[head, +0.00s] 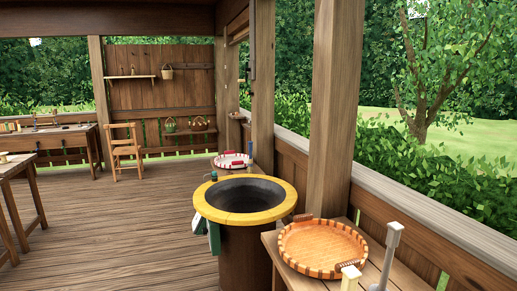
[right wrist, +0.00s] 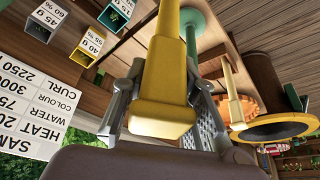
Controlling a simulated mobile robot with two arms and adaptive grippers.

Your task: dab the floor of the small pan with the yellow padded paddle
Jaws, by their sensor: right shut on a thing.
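In the right wrist view my right gripper (right wrist: 163,125) is shut on a yellow paddle (right wrist: 167,75). The block-shaped yellow end lies between the two grey fingers, and the shaft runs away toward the top of the picture. In the head view a round pan (head: 322,247) with an orange floor and a striped rim sits on the wooden table at the right. A second round pan (head: 231,161) with a pale floor and red handles lies farther back. I cannot tell which is the small pan. Neither gripper shows in the head view. My left gripper is out of view.
A dark drum (head: 243,244) with a yellow rim (head: 280,208) stands left of the near table. A grey handle (head: 394,238) and a cream block (head: 350,272) stand at the table's front. Wooden posts rise behind. A lettered white sign (right wrist: 30,105) shows at the wrist view's left.

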